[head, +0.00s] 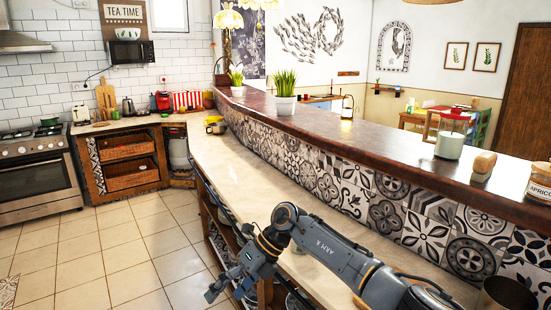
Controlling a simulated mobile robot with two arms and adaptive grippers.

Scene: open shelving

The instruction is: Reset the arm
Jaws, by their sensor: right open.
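My right arm (335,250) comes in from the lower right and reaches left across the long pale counter. Its right gripper (226,289) hangs off the counter's left edge, in front of the open shelving below. The gripper points down and to the left, its fingers are apart, and I see nothing between them. My left arm and left gripper are not in view.
The pale counter (225,158) runs from the back to the lower right, beneath a raised dark wooden bar top (330,122). A glass jar (450,139) and potted plants stand on the bar. Open tiled floor (110,255) lies left, before the stove (38,170).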

